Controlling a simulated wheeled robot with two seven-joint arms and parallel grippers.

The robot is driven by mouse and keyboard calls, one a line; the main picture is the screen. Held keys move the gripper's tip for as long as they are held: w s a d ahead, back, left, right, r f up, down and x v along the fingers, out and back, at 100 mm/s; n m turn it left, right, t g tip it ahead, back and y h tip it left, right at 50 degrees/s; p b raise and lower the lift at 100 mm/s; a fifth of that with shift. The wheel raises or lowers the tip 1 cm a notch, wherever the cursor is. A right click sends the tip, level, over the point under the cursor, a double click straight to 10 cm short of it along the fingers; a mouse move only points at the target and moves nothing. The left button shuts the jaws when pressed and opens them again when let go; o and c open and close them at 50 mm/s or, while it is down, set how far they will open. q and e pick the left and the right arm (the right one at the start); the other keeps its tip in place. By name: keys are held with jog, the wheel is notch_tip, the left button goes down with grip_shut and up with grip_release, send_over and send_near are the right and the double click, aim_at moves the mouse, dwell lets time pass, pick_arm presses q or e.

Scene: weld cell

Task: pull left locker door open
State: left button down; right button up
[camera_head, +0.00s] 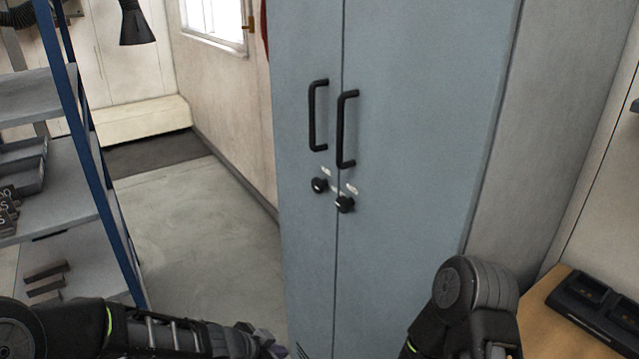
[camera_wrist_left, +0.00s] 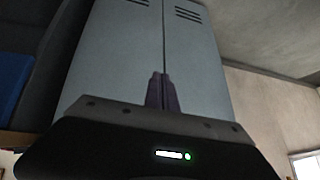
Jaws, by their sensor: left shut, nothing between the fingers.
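The grey-blue locker stands upright in front of me with both doors closed. The left locker door (camera_head: 305,240) is the narrower one in the head view, with a black bar handle (camera_head: 312,115) and a round black knob below it. The right door (camera_head: 425,130) has its own black handle (camera_head: 342,128) and knob. My left gripper (camera_head: 270,345) is low in the head view, below the handles and apart from them. In the left wrist view its fingers (camera_wrist_left: 161,92) are together and empty, with the locker doors behind. My right arm shows at the lower right; its gripper is out of the picture.
A blue-framed shelf rack (camera_head: 85,150) with metal parts stands at the left. Open floor (camera_head: 200,225) lies between rack and locker. A wooden bench (camera_head: 545,320) with a black tray (camera_head: 600,305) is at the lower right.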

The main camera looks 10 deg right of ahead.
pick_arm(q)
jog(key=w+d+r+m+t, duration=0.2)
jog(key=w+r+m, duration=0.15)
jog(key=r, duration=0.55)
jog(key=w+d+r+m+t, duration=0.2)
jog(key=w+r, duration=0.3)
jog(key=r, duration=0.4)
jog(key=d+r+m+t+h, duration=0.1)
jog(key=d+r+m+t, duration=0.1)
jog(key=r, duration=1.3)
jog(key=d+r+m+t+h, duration=0.1)
jog(key=r+m+t, duration=0.3)
jog(key=r, duration=1.1)
jog(key=shift+w+d+r+h, duration=0.15)
jog(key=shift+d+h, duration=0.25)
jog(key=shift+h, duration=0.3)
jog(key=shift+w+p, duration=0.1)
jog(key=shift+p, duration=0.25)
jog(key=p, duration=0.4)
send_near(326, 100)
jog(key=x, duration=0.4)
jog(key=shift+d+r, duration=0.15)
jog(key=shift+r, duration=0.05)
jog(key=shift+w+d+f, duration=0.1)
jog(key=shift+w+d, duration=0.15)
jog(key=shift+w, duration=0.2)
jog(key=shift+a+f, duration=0.1)
